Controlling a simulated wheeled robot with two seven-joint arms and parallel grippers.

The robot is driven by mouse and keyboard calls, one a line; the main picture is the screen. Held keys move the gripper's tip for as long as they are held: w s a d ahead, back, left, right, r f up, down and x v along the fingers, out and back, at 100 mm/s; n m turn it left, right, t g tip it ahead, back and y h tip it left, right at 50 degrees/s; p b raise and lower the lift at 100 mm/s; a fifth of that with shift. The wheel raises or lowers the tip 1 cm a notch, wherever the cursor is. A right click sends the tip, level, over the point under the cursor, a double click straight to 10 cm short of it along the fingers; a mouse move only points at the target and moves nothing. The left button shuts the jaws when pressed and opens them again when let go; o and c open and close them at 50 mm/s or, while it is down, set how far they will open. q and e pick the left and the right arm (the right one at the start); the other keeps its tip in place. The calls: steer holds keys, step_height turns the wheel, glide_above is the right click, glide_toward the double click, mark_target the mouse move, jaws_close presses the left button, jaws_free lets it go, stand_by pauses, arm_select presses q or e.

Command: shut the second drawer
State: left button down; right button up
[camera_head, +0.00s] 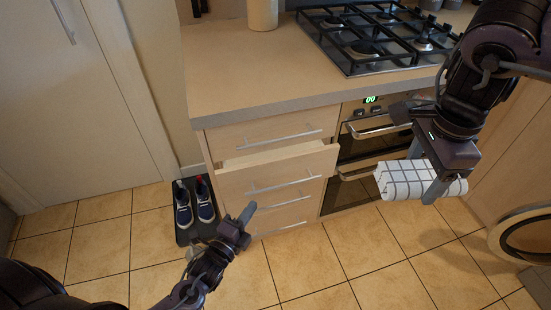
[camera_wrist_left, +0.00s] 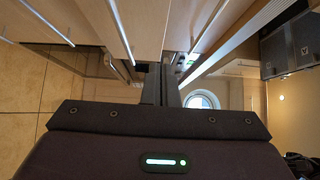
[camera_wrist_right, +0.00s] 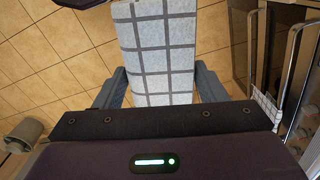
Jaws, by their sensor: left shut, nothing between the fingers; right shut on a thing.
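The second drawer (camera_head: 262,178) of the wooden cabinet is pulled out part way, and its inside shows over the top of its front. The drawer above it (camera_head: 268,130) and those below look shut. My left gripper (camera_head: 246,213) is shut and empty, low in front of the cabinet and left of the open drawer's handle, apparently apart from it. Its closed fingers (camera_wrist_left: 161,84) show in the left wrist view. My right gripper (camera_head: 425,172) is shut on a white checked towel (camera_head: 395,180) in front of the oven. The towel (camera_wrist_right: 155,50) sits between its fingers in the right wrist view.
The oven (camera_head: 352,160) with bar handles stands right of the drawers, under a gas hob (camera_head: 375,38). Shoes on a dark mat (camera_head: 184,236) lie left of the cabinet. A round-doored appliance (camera_head: 525,240) is at the far right. Tiled floor in front is clear.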

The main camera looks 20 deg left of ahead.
arm_select(q)
steer(key=w, duration=1.2)
steer(key=shift+d, duration=0.1)
arm_select(e)
steer(key=shift+s, duration=0.1)
arm_select(q)
steer(key=shift+w+a, duration=0.3)
steer(key=shift+w, duration=0.05)
